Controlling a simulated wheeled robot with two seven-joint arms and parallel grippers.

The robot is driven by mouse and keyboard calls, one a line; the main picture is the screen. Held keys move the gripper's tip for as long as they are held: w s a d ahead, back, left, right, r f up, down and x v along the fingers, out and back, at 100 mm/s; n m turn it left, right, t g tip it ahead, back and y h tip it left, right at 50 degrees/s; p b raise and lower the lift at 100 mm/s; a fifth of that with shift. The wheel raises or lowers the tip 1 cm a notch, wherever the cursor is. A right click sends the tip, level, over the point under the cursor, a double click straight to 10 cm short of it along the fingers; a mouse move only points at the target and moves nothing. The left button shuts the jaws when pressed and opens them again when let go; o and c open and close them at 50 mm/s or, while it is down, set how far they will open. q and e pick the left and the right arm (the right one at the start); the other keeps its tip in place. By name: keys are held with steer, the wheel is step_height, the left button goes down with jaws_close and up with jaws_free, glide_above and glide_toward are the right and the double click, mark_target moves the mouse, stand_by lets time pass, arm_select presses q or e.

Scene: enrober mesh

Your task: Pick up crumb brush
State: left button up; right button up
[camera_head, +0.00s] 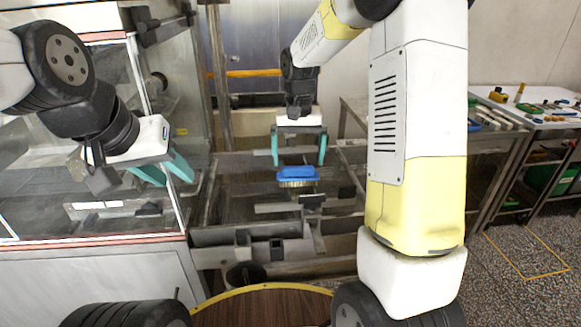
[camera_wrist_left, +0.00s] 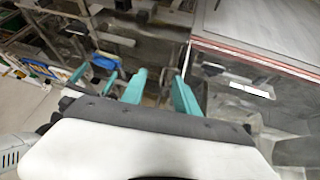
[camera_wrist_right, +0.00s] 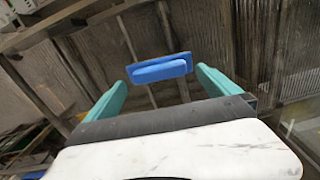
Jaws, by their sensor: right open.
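The crumb brush (camera_head: 297,174) has a blue back and pale bristles pointing down. It sits in the middle of the head view, over the metal frame; what bears it is hard to tell. My right gripper (camera_head: 299,160) is open, pointing down just above the brush, with a teal finger towards each end. In the right wrist view the brush (camera_wrist_right: 160,69) lies beyond the gap between the fingers, not gripped. My left gripper (camera_head: 167,172) is open and empty at the left, by the glass case. The brush also shows in the left wrist view (camera_wrist_left: 103,62).
A glass-walled case (camera_head: 90,140) stands at the left, close to my left arm. Metal frame bars (camera_head: 225,236) lie around and below the brush. A table with tools (camera_head: 535,115) stands at the far right, with a green crate (camera_head: 548,176) beneath.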

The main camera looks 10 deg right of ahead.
mark_target(298, 175)
steer(key=shift+f, duration=1.4)
steer(key=c, duration=1.4)
